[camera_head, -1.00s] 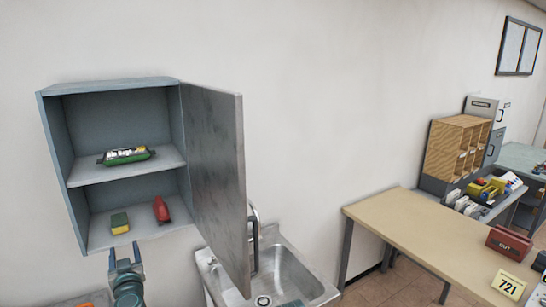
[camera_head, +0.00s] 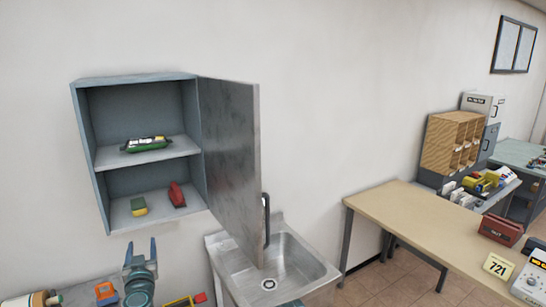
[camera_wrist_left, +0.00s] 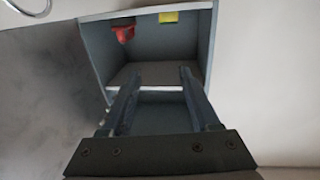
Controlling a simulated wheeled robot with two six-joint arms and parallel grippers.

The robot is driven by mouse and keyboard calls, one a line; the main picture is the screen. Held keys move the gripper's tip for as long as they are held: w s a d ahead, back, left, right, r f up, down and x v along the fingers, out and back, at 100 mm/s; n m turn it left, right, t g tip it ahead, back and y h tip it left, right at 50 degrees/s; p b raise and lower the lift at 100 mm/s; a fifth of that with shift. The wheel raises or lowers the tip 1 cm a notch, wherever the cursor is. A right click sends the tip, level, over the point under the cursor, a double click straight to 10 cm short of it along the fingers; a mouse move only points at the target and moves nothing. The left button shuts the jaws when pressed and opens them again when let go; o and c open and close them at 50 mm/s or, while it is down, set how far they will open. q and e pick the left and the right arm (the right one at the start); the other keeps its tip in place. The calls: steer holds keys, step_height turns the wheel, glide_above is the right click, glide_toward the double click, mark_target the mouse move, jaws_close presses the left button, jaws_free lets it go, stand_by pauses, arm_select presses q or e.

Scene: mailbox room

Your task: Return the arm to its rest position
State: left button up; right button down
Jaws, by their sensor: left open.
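My left gripper (camera_head: 140,252) is at the lower left of the head view, below and in front of the open wall cabinet (camera_head: 86,150). Its two fingers point up, are apart and hold nothing. In the left wrist view the left gripper (camera_wrist_left: 157,75) is also open, with the cabinet (camera_wrist_left: 208,45) beyond its fingers. My right gripper is in neither view.
The cabinet holds a green package (camera_head: 147,144) above, a yellow-green sponge (camera_head: 138,207) and a red item (camera_head: 177,195) below. Its open door (camera_head: 232,165) overhangs the sink (camera_head: 300,268). Orange items (camera_head: 106,293) lie near my left arm. A desk (camera_head: 420,222) stands right.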

arm_select(q)
steer(key=w+d+f+m+h+b, duration=0.1)
steer(key=d+f+m+h, duration=0.3)
steer(key=d, duration=0.5)
steer(key=w+d+f+m+h+b, duration=0.1)
steer(key=d+f+m+h+b, duration=0.1)
steer(key=d+h, duration=0.5)
steer(key=s+d+f+m+g+h+b, duration=0.1)
steer(key=s+d+f+m+g, duration=0.15)
steer(key=d+f, duration=0.45)
steer(key=s+d+f+m+g+h+b, duration=0.1)
steer(key=s+d+f+g, duration=0.25)
steer(key=d, duration=0.45)
steer(key=s+d+f+g+y+b, duration=0.35)
steer(key=s+f+g, duration=0.45)
steer(key=s+f, duration=0.35)
steer(key=s+a+f+n+g+y+b, duration=0.1)
steer(key=s+a+f+g+y, duration=0.2)
steer(key=s, duration=0.3)
steer(key=shift+s+a+f+y, duration=0.2)
steer(key=shift+a+f+y, duration=0.1)
steer(key=shift+y, duration=0.25)
steer(key=shift+d, duration=0.1)
